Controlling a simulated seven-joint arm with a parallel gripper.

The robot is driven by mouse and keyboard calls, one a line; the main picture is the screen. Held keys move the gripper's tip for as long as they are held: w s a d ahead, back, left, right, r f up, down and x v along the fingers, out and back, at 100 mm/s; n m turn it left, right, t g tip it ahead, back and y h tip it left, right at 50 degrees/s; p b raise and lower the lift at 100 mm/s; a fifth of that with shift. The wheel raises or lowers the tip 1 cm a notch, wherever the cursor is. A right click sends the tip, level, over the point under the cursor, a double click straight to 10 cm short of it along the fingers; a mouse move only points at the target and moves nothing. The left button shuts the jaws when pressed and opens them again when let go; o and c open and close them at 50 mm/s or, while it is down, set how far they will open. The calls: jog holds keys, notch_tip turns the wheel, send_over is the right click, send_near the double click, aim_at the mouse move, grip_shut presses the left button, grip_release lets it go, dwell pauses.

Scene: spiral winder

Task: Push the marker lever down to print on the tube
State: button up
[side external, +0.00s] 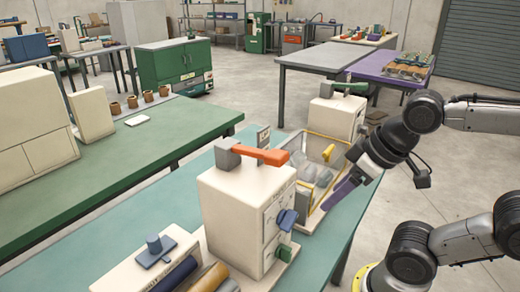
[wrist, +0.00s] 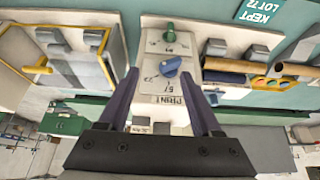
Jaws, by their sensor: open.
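A cream box (side external: 245,215) stands on the teal bench with an orange lever (side external: 262,153) on top, sticking out to the right, roughly level. Its front carries a blue knob (side external: 287,219) and a green knob (side external: 283,252). In the wrist view, the box front (wrist: 165,90) reads PRINT, with the blue knob (wrist: 170,67) between my fingers; the orange lever is not visible there. A dark blue tube (side external: 175,274) and a tan tube (side external: 212,277) lie left of the box. My gripper (side external: 335,195) is open and empty, right of the box and apart from it.
A clear bin with a yellow frame (side external: 312,160) stands behind the box, close to my gripper. Behind it is another cream machine (side external: 333,118) with a green lever (side external: 345,88). A sign (wrist: 262,10) reads KEPT LOT 72. The teal bench's front left (side external: 95,250) is clear.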

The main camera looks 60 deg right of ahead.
jog(key=shift+s, duration=0.1)
jog(key=c, duration=0.4)
jog(key=shift+m, duration=0.4)
jog(key=r, duration=0.2)
jog(key=w+r, duration=0.1)
jog(key=r, duration=0.3)
jog(key=shift+w+d, duration=0.15)
jog(key=shift+d, duration=0.15)
grip_shut()
jog(key=w+a+r+t, duration=0.1)
jog(key=w+r, duration=0.1)
jog(key=r, duration=0.5)
jog(key=w+a+r+t, duration=0.1)
jog(key=w+r, duration=0.1)
jog(key=r, duration=0.5)
jog(key=shift+w+a+r+n, duration=0.3)
jog(key=shift+a+r+n, duration=0.1)
